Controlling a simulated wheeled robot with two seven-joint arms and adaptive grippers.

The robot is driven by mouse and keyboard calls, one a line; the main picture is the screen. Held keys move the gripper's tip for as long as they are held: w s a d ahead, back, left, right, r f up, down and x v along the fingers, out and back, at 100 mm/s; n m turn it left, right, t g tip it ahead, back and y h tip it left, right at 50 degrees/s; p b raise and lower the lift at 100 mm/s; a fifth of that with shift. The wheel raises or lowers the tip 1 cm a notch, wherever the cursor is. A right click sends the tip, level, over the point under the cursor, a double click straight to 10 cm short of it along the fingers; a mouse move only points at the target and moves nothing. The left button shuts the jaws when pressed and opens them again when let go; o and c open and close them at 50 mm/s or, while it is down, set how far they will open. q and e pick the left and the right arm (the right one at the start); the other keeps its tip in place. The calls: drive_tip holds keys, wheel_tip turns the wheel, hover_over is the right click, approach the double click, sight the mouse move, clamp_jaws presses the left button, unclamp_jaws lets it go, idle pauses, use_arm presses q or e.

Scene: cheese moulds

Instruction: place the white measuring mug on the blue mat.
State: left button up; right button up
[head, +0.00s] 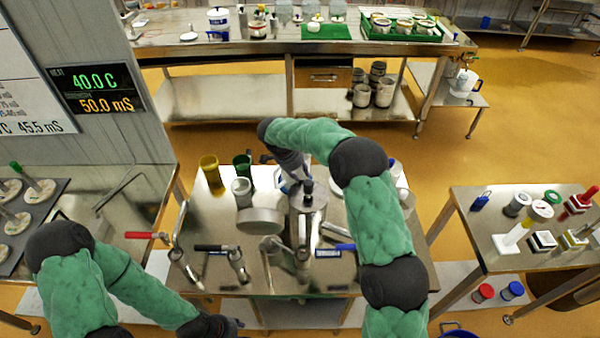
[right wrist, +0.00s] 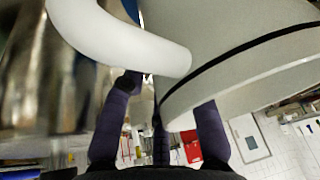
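A large white mug fills the top of the right wrist view, with its thick curved handle (right wrist: 125,38) and its pale body (right wrist: 215,45), which has a dark line round it. In the head view my right gripper (head: 290,172) is over the back of the steel table, mostly behind my arm, beside a white and blue patch. My left gripper (head: 218,326) is low at the front, its fingers not clear. I cannot make out a blue mat.
The steel table (head: 215,275) holds a yellow cup (head: 210,172), a green cup (head: 243,166), a grey-white cup (head: 242,190), a wide round vessel (head: 261,218) and several taps and valves in front. A side table (head: 480,255) at right holds small items. A long bench (head: 200,52) stands behind.

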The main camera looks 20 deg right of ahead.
drive_tip(key=shift+r, duration=0.15)
drive_tip(key=shift+a+r, duration=0.1)
drive_tip(key=shift+r, duration=0.25)
drive_tip(key=p+v, duration=0.2)
drive_tip(key=v, duration=0.9)
drive_tip(key=shift+r+p, duration=0.15)
drive_tip(key=shift+p, duration=0.2)
